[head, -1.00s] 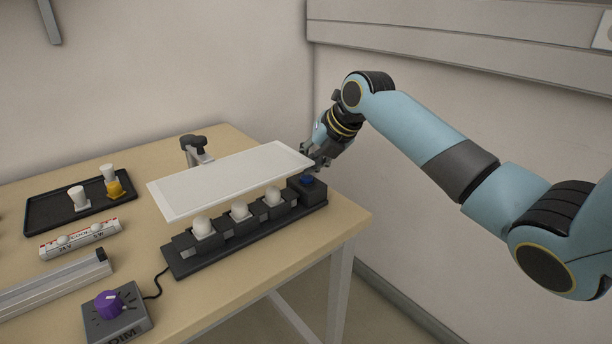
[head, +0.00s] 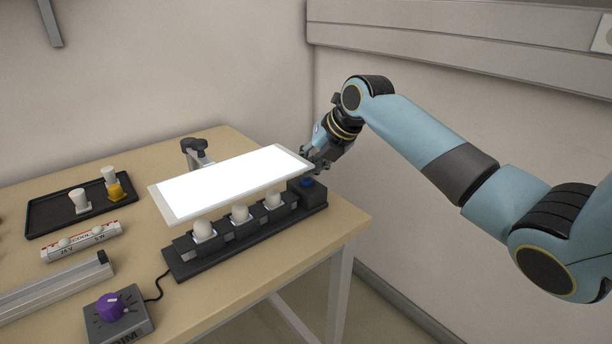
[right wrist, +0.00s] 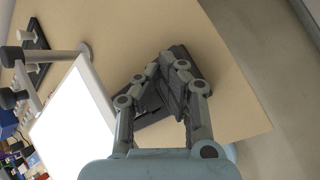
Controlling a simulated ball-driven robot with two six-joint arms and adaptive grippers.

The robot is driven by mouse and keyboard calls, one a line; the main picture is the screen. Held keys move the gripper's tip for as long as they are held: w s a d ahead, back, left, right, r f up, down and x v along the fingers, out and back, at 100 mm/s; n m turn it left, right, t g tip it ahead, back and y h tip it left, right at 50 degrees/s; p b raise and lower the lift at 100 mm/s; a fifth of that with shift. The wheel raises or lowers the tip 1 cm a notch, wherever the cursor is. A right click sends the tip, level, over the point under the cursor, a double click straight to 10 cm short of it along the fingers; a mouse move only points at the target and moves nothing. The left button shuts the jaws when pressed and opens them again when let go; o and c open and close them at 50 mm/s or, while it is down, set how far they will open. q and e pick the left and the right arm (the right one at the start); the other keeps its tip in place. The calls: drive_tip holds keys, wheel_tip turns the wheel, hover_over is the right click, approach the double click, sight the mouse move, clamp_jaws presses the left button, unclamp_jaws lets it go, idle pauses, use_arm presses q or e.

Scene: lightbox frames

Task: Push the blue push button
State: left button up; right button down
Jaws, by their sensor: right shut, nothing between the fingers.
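The blue push button (head: 307,182) sits on a black box (head: 308,194) at the right end of the dark base strip (head: 245,238), by the table's right edge. My right gripper (head: 318,163) is just behind and above the button. In the right wrist view its fingers (right wrist: 166,62) are shut and empty, over the black box (right wrist: 186,56). The fingers hide the button there, so I cannot tell whether they touch it. The white panel (head: 232,182) above the strip glows bright white. My left gripper is not in view.
Several white bulbs (head: 239,213) stand on the strip, below the panel. A dimmer box with a purple knob (head: 110,305) is at the front. A black tray (head: 60,212) and a white ballast (head: 80,243) lie to the left. A clamp stand (head: 195,150) is behind the panel.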

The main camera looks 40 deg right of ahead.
wheel_tip(320, 180, up, 6)
drive_tip(key=p, duration=0.5)
idle(0.4)
